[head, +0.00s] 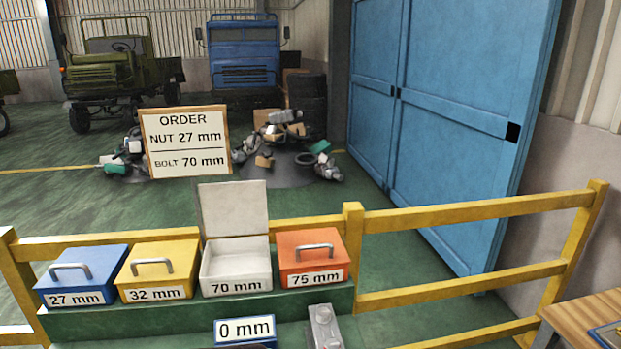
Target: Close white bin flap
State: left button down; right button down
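The white bin (236,278) stands on a green shelf, labelled "70 mm". Its flap (233,209) is open and stands upright, tilted slightly back, at the bin's rear edge. The part of the inside that I can see looks empty; the bottom behind the front wall is hidden. Neither of my grippers is in the head view.
The blue bin (82,276), yellow bin (158,271) and orange bin (311,258) have shut lids with handles. A yellow railing (460,216) runs behind the green shelf (150,318). A "0 mm" display (245,330) and a grey device (323,325) are in front; a wooden table (580,318) is right.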

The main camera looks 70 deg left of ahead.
aim_at(235, 208)
jog(key=i+l+u, duration=0.1)
jog(key=i, duration=0.25)
jog(key=i+l+u, duration=0.1)
jog(key=i, duration=0.3)
jog(key=i+u, duration=0.15)
jog(key=u, duration=0.25)
jog(key=i+u, duration=0.15)
jog(key=u, duration=0.25)
jog(key=i+l+u, duration=0.1)
jog(key=u, duration=0.3)
jog(key=i+l+u, duration=0.1)
jog(key=u, duration=0.3)
